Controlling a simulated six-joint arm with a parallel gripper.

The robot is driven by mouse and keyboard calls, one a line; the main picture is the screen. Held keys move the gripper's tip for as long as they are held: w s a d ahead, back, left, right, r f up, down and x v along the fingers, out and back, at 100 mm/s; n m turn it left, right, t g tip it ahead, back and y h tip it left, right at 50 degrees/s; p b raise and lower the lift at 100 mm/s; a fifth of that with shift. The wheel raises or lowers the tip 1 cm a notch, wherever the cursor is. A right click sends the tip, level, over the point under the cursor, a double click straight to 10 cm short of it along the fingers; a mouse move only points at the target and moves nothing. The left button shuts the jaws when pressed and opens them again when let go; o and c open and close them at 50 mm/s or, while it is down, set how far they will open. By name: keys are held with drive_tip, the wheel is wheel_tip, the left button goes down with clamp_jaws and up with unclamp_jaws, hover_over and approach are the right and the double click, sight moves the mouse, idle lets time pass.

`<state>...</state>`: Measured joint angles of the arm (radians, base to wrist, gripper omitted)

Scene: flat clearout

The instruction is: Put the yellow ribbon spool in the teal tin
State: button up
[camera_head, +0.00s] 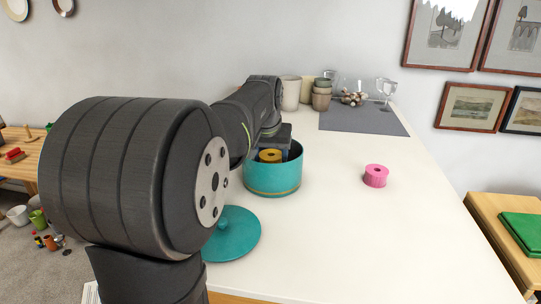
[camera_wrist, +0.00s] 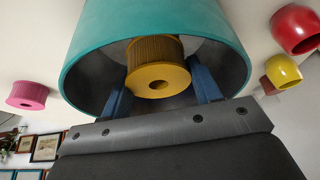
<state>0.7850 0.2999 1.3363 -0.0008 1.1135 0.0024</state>
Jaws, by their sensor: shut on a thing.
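The yellow ribbon spool (camera_head: 270,156) is inside the round teal tin (camera_head: 272,182), near its rim in the head view. It also shows in the wrist view (camera_wrist: 157,72), framed by the tin's wall (camera_wrist: 85,48). My gripper (camera_wrist: 160,85) reaches into the tin's mouth with its blue fingers on either side of the spool, shut on it. The tin is open at the top. Whether the spool touches the tin's floor is hidden.
A teal lid (camera_head: 232,236) lies flat on the white table in front of the tin. A pink spool (camera_head: 375,176) stands to the right. Glasses (camera_head: 387,90) and stacked cups (camera_head: 321,97) stand at the back by a grey mat (camera_head: 365,120). The table's front right is clear.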

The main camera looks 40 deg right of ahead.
drive_tip(key=o, duration=1)
drive_tip(key=shift+f, duration=0.15)
drive_tip(key=v, duration=1.2)
